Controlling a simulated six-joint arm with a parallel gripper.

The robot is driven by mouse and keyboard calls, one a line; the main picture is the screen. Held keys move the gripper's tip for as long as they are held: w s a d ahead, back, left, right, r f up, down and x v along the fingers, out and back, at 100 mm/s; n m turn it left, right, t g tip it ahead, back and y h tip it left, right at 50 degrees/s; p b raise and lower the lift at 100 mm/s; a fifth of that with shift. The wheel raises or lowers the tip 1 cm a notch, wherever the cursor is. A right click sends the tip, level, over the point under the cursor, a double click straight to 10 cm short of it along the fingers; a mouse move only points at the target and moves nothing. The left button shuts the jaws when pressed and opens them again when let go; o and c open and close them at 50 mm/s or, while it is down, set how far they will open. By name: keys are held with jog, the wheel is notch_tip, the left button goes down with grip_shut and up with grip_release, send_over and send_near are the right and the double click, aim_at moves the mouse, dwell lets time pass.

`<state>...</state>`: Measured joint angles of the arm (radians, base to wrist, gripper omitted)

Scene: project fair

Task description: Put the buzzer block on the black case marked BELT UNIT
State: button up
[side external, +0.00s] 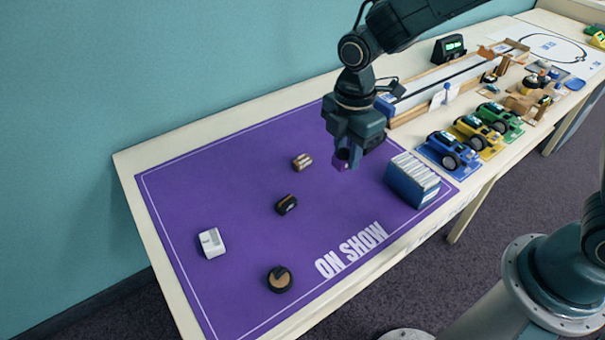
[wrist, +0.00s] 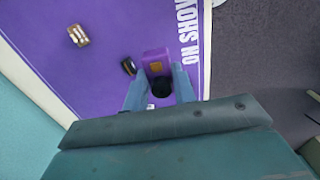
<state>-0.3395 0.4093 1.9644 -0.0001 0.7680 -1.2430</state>
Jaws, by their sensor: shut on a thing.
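My gripper (side external: 345,155) is shut on a purple block with a black round part on it, which I take for the buzzer block (side external: 340,163), held above the purple mat. In the wrist view the buzzer block (wrist: 157,55) shows between the fingers of my gripper (wrist: 160,92). A small black case (side external: 286,204) with a brownish patch lies on the mat, left of and below my gripper in the side view. It also shows in the wrist view (wrist: 128,66), just left of the held block. No BELT UNIT marking is readable on it.
The purple mat (side external: 230,190) marked ON SHOW also carries a brown-and-white piece (side external: 302,161), a white block (side external: 210,242) and a round brown-topped piece (side external: 279,278). A blue box of white packets (side external: 413,180) and several toy cars (side external: 452,152) stand right of my gripper.

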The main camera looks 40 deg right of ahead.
jog(key=w+d+r, duration=0.1)
jog(key=w+d, duration=0.7)
jog(key=d, duration=0.5)
jog(key=w+d+r, duration=0.2)
jog(key=w+d, duration=0.7)
jog(key=d, duration=0.4)
jog(key=shift+w+d+r, duration=0.15)
jog(key=shift+d+r, duration=0.05)
jog(key=shift+d, duration=0.15)
jog(key=shift+f, duration=0.15)
notch_tip(320, 180, down, 20)
jog(key=shift+r, duration=0.15)
jog(key=o, duration=1)
